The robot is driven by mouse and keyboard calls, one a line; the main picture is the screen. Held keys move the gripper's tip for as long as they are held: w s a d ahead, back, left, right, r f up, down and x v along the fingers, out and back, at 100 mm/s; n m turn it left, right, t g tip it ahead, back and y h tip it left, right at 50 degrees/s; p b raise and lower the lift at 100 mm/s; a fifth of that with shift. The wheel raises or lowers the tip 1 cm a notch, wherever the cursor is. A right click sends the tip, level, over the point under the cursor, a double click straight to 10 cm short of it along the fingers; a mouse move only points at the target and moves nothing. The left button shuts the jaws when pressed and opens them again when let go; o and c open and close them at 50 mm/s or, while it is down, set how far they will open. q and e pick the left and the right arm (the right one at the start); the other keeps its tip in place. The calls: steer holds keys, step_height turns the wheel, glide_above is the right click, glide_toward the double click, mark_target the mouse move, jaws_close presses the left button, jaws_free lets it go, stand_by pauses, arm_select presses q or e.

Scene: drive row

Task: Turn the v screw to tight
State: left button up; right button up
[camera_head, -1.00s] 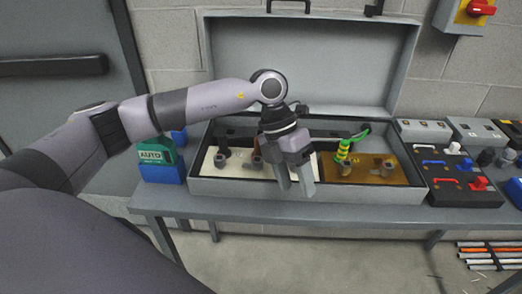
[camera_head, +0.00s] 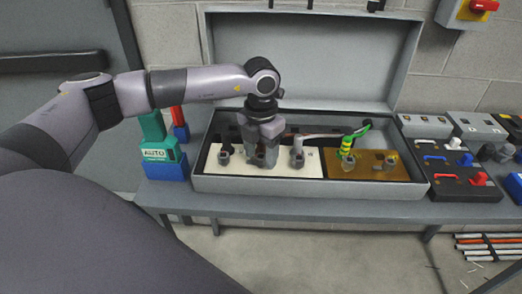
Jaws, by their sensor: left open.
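An open grey terminal box (camera_head: 410,192) stands on the table with its lid raised behind. Its white plate (camera_head: 237,171) carries a row of dark grey screw terminals: a left one (camera_head: 224,157), a middle one mostly hidden by my left gripper, and a right one (camera_head: 298,159). The middle position would fit the v screw, but I cannot read the letters. My left gripper (camera_head: 262,160) points down at that middle terminal, its fingers open and low beside or around it; contact cannot be told. My right gripper is not in view.
A brown plate (camera_head: 368,175) with more terminals and a green-yellow wire (camera_head: 348,143) fills the box's right part. A teal and blue AUTO box (camera_head: 162,160) stands left. Black switch panels (camera_head: 455,187) stand right. The raised lid (camera_head: 310,60) stands behind my arm.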

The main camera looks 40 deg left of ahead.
arm_select(q)
steer(key=shift+f, duration=0.1)
steer(key=shift+c, duration=0.3)
steer(key=c, duration=0.9)
